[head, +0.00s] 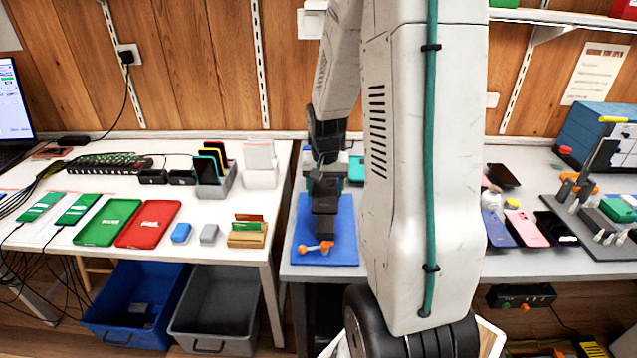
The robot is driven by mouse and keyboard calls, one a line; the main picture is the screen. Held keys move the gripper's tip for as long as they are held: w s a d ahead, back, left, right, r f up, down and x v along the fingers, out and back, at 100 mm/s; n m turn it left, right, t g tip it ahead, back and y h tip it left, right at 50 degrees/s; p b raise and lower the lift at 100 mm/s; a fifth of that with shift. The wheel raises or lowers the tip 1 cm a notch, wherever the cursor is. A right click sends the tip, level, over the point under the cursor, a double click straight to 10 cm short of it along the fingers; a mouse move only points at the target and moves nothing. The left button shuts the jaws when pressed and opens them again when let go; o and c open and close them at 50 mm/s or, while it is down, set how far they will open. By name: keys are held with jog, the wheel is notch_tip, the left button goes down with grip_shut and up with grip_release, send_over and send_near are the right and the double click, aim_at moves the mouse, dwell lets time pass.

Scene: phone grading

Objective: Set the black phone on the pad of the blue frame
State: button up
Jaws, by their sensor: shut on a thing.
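My gripper (324,226) is dark and points down over a blue mat (347,250) on the grey table. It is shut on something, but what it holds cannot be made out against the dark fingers. A small orange piece (318,247) shows at its lower end; I cannot tell if they touch. A black phone (555,228) lies on the grey table at right, and another dark phone (503,175) lies farther back. A blue box-like frame (588,130) stands at the far right; no pad on it can be made out.
My arm hides the middle of the grey table. Blue (497,230) and pink (526,229) phones lie right of it. Green (107,222) and red (149,223) trays lie on the white table, with blue (135,303) and grey (219,308) bins below.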

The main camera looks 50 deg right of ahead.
aim_at(326, 195)
notch_tip(326, 195, down, 4)
jog(key=shift+s+d+f, duration=0.1)
jog(key=shift+d, duration=0.05)
jog(key=shift+f, duration=1.55)
jog(key=shift+f, duration=0.4)
dwell(0.9)
jog(key=o, duration=1.4)
jog(key=shift+r, duration=0.65)
jog(key=shift+r, duration=3.45)
jog(key=shift+s, duration=0.1)
